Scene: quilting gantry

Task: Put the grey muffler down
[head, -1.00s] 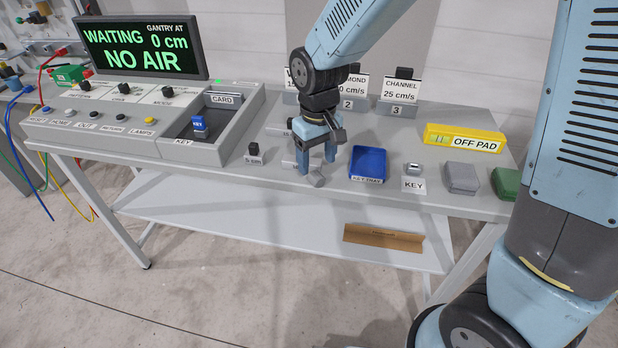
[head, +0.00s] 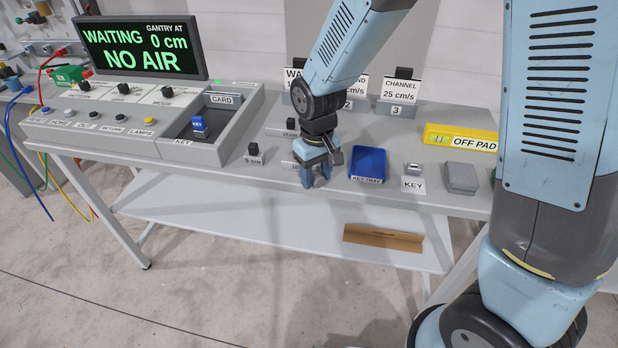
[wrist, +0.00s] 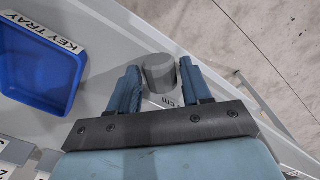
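The grey muffler (wrist: 159,76) is a short plain cylinder at the front edge of the bench. In the wrist view it shows between the tips of my gripper (wrist: 160,88), with a narrow gap on the right finger's side. My gripper is open, its fingers apart on either side of the muffler. In the head view my gripper (head: 316,176) points down at the bench front, and its fingers mostly hide the muffler. A label ending in "cm" (wrist: 169,101) lies by the muffler. I cannot tell whether the muffler fully rests on the bench top.
The blue key tray (head: 368,162) is just right of my gripper. The KEY label (head: 413,185), a grey block (head: 461,178) and the yellow off pad (head: 462,137) are farther right. A black-topped piece (head: 253,150) stands to the left. The front edge drops to a lower shelf (head: 270,220).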

